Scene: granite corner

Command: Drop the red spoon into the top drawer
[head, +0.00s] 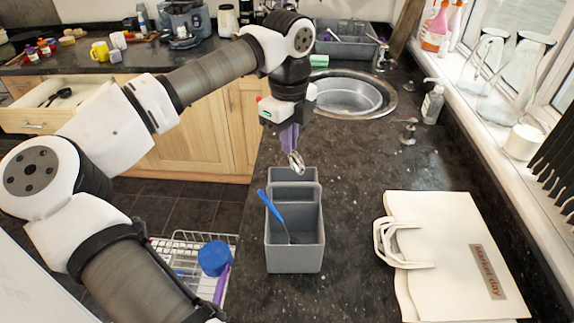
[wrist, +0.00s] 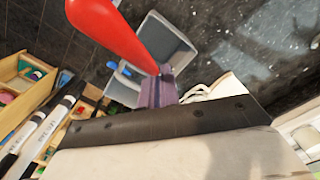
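My gripper (head: 291,150) hangs over the counter, with its purple fingers shut on the red spoon. The spoon's metal bowl (head: 297,163) shows below the fingers, just above the small rear compartment of the grey caddy (head: 295,260). Its red handle (wrist: 112,32) fills the upper left of the wrist view and tapers toward the purple fingertips (wrist: 158,88). In the head view most of the handle is hidden. The open wooden drawer (head: 35,122) at the far left has a white interior with a black utensil (head: 60,94) in it.
A blue spoon (head: 275,212) leans in the caddy's front compartment. A white bag (head: 450,250) lies to its right. The sink (head: 350,95) is behind. A wire rack (head: 190,250) with a blue item (head: 214,258) stands lower left. Floor separates this counter from the drawer.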

